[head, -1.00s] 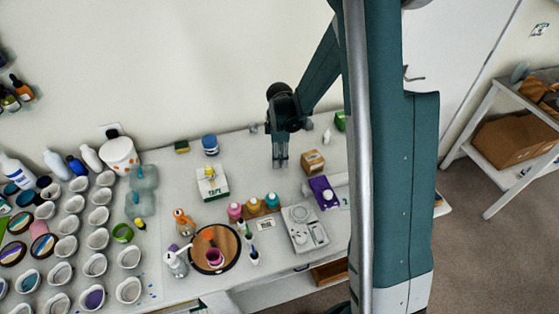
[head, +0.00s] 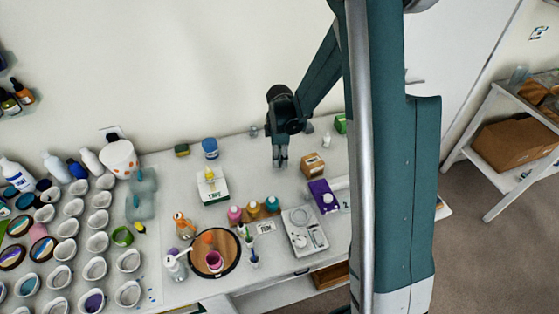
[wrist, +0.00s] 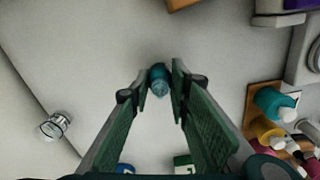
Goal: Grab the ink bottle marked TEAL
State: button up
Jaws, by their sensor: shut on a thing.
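A small teal bottle (wrist: 159,79) is between my fingertips in the wrist view. My gripper (wrist: 159,82) is shut on it, one finger on each side. No writing on this bottle can be read. In the head view my gripper (head: 280,161) points down over the back of the white table, and I cannot make out the bottle there. Another teal bottle (head: 271,203) stands in a wooden rack with a pink and an ochre one; it also shows in the wrist view (wrist: 272,101).
A white box marked TAPE (head: 213,187) stands left of my gripper and a cardboard box (head: 312,164) right of it. A clear jar (wrist: 55,125) is near the back edge. A scale (head: 304,230) and a purple box (head: 323,194) are nearer the front. Several cups crowd the left.

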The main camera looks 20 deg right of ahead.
jog(key=shift+r, duration=4.75)
